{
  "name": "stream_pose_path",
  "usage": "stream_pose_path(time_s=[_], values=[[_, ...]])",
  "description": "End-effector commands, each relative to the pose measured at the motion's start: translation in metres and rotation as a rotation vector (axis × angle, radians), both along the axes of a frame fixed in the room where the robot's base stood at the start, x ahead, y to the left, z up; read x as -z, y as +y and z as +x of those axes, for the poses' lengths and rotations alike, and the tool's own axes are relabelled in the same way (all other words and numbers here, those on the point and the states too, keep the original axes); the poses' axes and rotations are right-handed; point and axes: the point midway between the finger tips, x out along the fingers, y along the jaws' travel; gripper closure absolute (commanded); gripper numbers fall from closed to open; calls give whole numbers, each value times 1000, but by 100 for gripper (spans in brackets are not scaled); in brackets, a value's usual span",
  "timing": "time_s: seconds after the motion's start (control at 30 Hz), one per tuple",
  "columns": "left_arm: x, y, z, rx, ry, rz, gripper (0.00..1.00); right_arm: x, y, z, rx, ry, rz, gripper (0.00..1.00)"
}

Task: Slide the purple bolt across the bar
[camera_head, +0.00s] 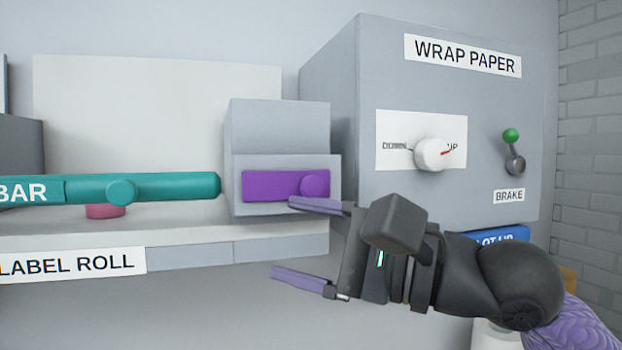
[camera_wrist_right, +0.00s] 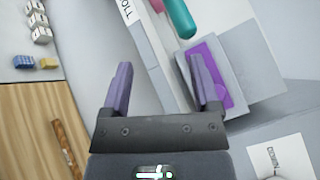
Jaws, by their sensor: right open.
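The purple bolt (camera_head: 270,186) is a flat purple bar with a round knob (camera_head: 314,185) at its right end, set on a grey block (camera_head: 279,137). The teal bar (camera_head: 160,188), marked BAR, lies to its left, with a small gap between them. My right gripper (camera_head: 285,240) is open and empty, with its upper finger just below the knob and its lower finger below the ledge. In the right wrist view the purple bolt (camera_wrist_right: 205,62) is partly hidden behind the right finger of my gripper (camera_wrist_right: 163,90). Contact cannot be told. My left gripper is not in view.
A ledge (camera_head: 190,250) with a LABEL ROLL sign (camera_head: 72,262) runs under the bar. At right stands a grey WRAP PAPER cabinet (camera_head: 400,85) with a white dial (camera_head: 433,154) and a green-tipped brake lever (camera_head: 511,136). A pink piece (camera_head: 105,211) sits under the bar.

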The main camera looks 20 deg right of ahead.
Motion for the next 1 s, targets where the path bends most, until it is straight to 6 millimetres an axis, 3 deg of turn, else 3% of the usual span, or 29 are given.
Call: stream_pose_path(time_s=[0.1,0.2,0.6,0.77,1.0], values=[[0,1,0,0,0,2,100,-25,-54,15,336,-154,-291,21],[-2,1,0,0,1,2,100,-36,-76,19,463,-186,-380,21],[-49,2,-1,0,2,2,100,-40,-44,94,473,-184,-386,21],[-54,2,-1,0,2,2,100,-37,-38,107,472,-185,-386,21],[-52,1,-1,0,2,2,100,-35,-37,108,472,-186,-385,24]])
